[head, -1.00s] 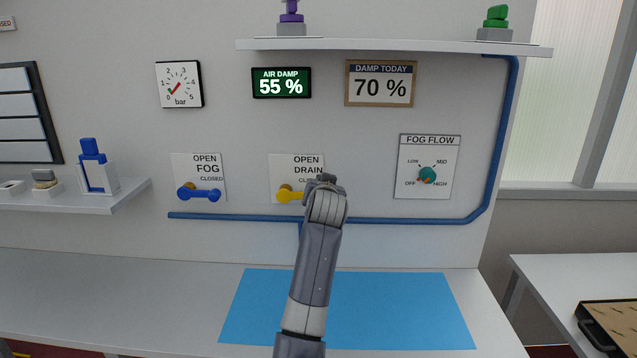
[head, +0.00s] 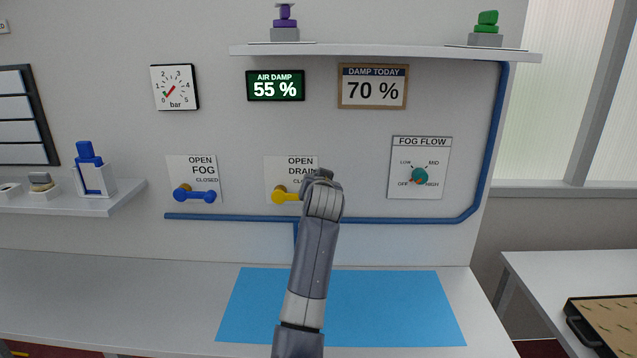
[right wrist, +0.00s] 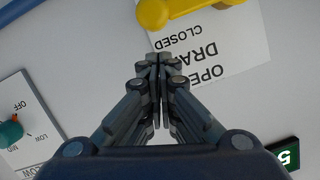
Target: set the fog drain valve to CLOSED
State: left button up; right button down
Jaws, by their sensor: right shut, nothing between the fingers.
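The right wrist view shows the lever (right wrist: 190,10) upside down at the top, beside the word CLOSED on the plate (right wrist: 215,50). My right gripper (right wrist: 159,65) is shut and empty, its fingertips apart from the lever in that picture. My left gripper is not in view.
The fog valve's blue lever (head: 194,195) is to the left. The FOG FLOW dial (head: 419,176) is to the right. A blue pipe (head: 400,219) runs below the valves. A shelf (head: 390,53) is above; the blue mat (head: 395,305) on the counter is clear.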

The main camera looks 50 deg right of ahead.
pick_arm(q)
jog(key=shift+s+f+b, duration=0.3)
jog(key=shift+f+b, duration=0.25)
jog(key=shift+b, duration=0.5)
pick_arm(e)
jog(key=r+v, duration=0.1)
jog(key=v, duration=0.9)
jog(key=shift+s+r, duration=0.3)
jog(key=shift+r, duration=0.1)
jog(key=shift+d, duration=0.1)
